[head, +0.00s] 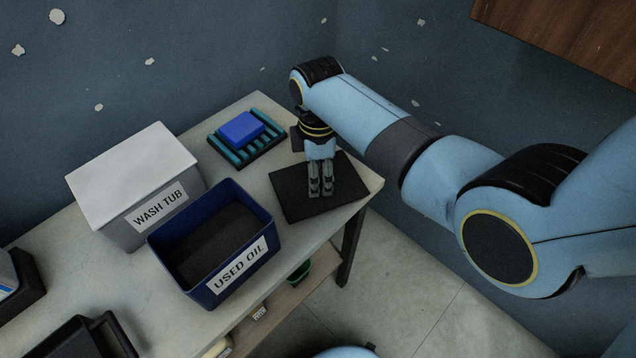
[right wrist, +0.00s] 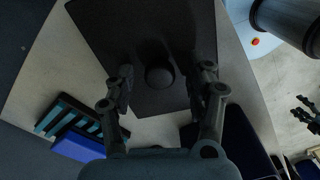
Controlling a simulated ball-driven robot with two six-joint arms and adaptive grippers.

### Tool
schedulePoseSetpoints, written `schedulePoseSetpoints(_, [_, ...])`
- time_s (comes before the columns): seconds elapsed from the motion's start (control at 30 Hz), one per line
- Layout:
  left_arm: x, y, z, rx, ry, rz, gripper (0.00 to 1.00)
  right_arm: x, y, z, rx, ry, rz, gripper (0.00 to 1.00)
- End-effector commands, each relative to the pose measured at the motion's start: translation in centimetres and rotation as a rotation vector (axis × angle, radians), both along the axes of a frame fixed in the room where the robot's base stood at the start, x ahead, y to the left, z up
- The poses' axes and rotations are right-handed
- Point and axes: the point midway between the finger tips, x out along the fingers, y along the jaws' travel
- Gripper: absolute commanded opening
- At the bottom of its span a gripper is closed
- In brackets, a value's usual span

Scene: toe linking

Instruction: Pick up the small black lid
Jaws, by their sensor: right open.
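The small black lid (right wrist: 160,77) is a round dark piece on the black mat (right wrist: 130,30) in the right wrist view. It sits between the spread fingers of my right gripper (right wrist: 160,90), with a gap on each side. In the head view my right gripper (head: 321,190) points down over the black mat (head: 290,205) at the table's right end, and the lid is hidden there. What looks like my left gripper (right wrist: 308,115) shows small at the right edge of the right wrist view; its jaws are unclear.
A blue sponge-like block (head: 241,128) lies on a teal slatted rack (head: 268,143) left of the gripper. A blue USED OIL bin (head: 240,270) and a white-topped WASH TUB box (head: 130,175) stand further left. The mat around the gripper is clear.

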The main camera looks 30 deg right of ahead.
Motion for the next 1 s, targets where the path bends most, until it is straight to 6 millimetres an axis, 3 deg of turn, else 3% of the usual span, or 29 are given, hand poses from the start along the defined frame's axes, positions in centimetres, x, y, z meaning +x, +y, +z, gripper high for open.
schedulePoseSetpoints(0.07, [0.0, 0.0, 0.0, 0.0, 0.0, 0.0, 0.65, 0.0, 0.0, 0.0, 0.0, 0.0, 0.0, 0.48])
schedulePoseSetpoints(0.43, [0.0, 0.0, 0.0, 0.0, 0.0, 0.0, 0.65, 0.0, 0.0, 0.0, 0.0, 0.0, 0.0, 0.0])
schedulePoseSetpoints(0.77, [0.0, 0.0, 0.0, 0.0, 0.0, 0.0, 0.65, 0.0, 0.0, 0.3, 0.0, -0.001, 0.0, 0.0])
schedulePoseSetpoints(1.0, [0.0, 0.0, 0.4, 0.0, 0.0, 0.0, 0.65, 0.1, 0.0, 3.0, 0.0, -0.004, 0.0, 0.0])
